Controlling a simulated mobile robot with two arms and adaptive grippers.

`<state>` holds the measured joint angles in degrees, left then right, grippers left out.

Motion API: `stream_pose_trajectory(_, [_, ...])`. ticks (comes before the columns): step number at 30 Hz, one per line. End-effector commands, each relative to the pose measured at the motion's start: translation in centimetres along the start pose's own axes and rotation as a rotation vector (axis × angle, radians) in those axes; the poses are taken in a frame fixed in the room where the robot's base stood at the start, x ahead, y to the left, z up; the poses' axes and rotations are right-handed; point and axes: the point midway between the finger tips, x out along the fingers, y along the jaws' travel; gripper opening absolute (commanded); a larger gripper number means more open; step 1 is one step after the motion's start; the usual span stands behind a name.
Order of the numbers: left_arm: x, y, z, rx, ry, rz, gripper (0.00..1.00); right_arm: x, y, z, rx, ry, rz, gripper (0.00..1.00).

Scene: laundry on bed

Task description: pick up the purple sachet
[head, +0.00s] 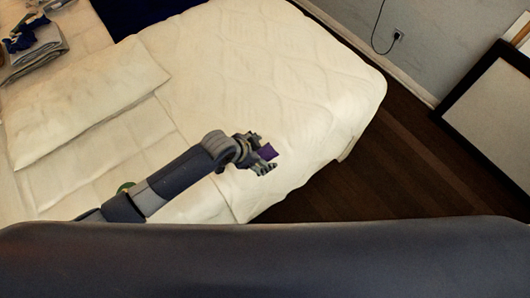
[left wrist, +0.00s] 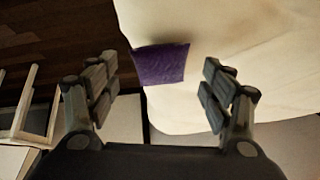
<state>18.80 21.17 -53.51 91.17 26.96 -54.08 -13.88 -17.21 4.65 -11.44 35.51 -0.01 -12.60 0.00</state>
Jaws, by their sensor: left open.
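The purple sachet (head: 267,152) lies on the white bed near its front edge in the head view. In the left wrist view the sachet (left wrist: 161,64) is a flat purple square near the bed's edge, ahead of the fingers and slightly left of the middle between them. My left gripper (head: 262,155) is over the sachet in the head view and hides part of it. In the left wrist view the left gripper (left wrist: 160,88) is open, its fingers wide apart with nothing between them. My right gripper is in neither view.
The white bed (head: 260,70) has a pillow (head: 90,95) at left, with folded grey cloth (head: 38,45) and dark blue items (head: 25,34) at its far left. Dark wood floor (head: 400,165) lies right of the bed. A framed panel (head: 495,115) leans at far right.

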Motion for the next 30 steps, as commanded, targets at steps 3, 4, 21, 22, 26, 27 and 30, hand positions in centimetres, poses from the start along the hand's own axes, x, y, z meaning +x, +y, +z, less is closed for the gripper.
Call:
stream_pose_trajectory(3, [1.08,-0.09,-0.05,0.0,0.001,-0.002,0.74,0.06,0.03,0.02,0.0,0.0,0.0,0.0])
stream_pose_trajectory(4, [1.23,-0.09,-0.03,0.001,0.001,-0.002,0.74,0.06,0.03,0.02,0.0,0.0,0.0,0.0])
stream_pose_trajectory(21, [1.39,-0.11,-0.05,0.001,0.001,-0.002,0.36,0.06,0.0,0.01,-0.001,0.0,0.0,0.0])
stream_pose_trajectory(22, [1.39,-0.12,-0.06,0.001,0.002,-0.002,0.36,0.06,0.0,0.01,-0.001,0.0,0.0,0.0])
stream_pose_trajectory(26, [1.39,-0.12,-0.05,0.001,0.002,-0.002,0.35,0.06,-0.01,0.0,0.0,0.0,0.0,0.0])
stream_pose_trajectory(27, [1.38,-0.12,-0.06,0.001,0.002,-0.002,0.35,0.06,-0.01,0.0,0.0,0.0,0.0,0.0])
stream_pose_trajectory(30, [1.28,-0.15,-0.13,0.001,0.002,-0.002,0.35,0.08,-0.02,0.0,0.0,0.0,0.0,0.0])
